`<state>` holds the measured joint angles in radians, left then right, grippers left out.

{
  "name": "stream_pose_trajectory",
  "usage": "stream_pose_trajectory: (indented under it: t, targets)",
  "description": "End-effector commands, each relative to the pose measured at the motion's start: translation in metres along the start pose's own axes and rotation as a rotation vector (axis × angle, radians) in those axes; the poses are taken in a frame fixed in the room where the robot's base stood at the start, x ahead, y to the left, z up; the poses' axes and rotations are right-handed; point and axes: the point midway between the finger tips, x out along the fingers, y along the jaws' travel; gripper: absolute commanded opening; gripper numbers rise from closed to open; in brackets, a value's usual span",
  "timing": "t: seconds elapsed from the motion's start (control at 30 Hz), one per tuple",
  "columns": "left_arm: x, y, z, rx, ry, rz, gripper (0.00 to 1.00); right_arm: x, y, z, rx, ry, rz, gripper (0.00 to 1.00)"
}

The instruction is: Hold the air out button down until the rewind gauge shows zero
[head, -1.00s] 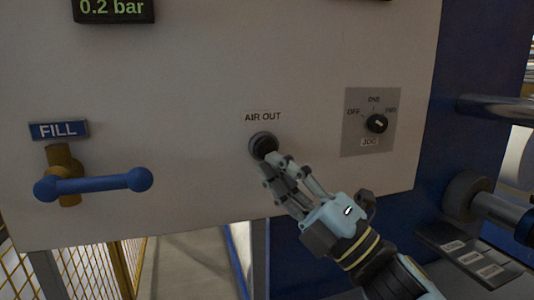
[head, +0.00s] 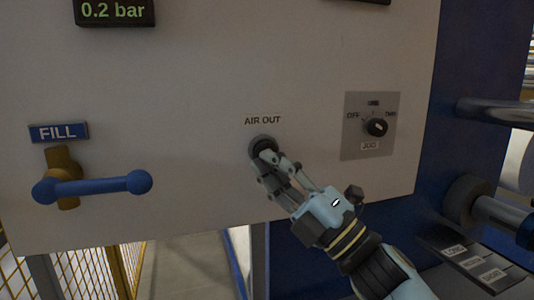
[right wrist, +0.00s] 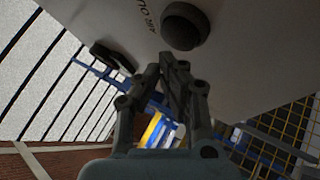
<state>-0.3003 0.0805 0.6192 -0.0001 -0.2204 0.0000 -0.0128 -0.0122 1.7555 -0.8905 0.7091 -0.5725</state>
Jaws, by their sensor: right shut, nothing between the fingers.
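The dark round air out button (head: 262,142) sits under its AIR OUT label on the pale panel (head: 200,85). It also shows at the top of the right wrist view (right wrist: 186,24). My right gripper (head: 268,158) is shut and empty, its fingertips at the button's lower edge in the head view. In the right wrist view the fingertips (right wrist: 173,64) appear just short of the button, with a small gap. A gauge display (head: 113,11) at the top left reads 0.2 bar; its name is out of view. My left gripper is not in view.
A blue-handled FILL valve (head: 95,186) is at the left. A JOG selector knob (head: 376,127) is right of the button. Another dark display (head: 372,1) is cut off at the top edge. A roller (head: 470,197) stands at the right.

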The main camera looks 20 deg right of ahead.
Motion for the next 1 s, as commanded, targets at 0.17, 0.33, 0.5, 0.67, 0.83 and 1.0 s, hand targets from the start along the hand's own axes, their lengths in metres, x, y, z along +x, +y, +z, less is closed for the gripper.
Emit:
stream_pose_trajectory:
  t: [0.17,0.33,0.5,0.67,0.83,1.0]
  targets:
    - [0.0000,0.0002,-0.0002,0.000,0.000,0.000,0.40,-0.0001,0.0000,0.0000,0.000,0.000,0.000,0.00]
    - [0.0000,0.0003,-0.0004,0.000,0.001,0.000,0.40,-0.0001,0.0000,0.0000,0.000,0.000,0.000,0.00]
    - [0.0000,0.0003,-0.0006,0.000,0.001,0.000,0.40,-0.0001,0.0000,0.0000,0.000,0.000,0.000,0.00]
    - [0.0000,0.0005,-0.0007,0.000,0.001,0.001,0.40,-0.0001,0.0000,0.0000,0.000,0.000,0.000,0.00]
    - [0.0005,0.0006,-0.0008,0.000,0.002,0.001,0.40,0.0014,-0.0009,0.0011,0.000,0.000,0.000,0.00]
    - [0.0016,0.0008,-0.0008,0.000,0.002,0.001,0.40,0.0055,-0.0037,0.0040,0.000,0.000,0.000,0.00]
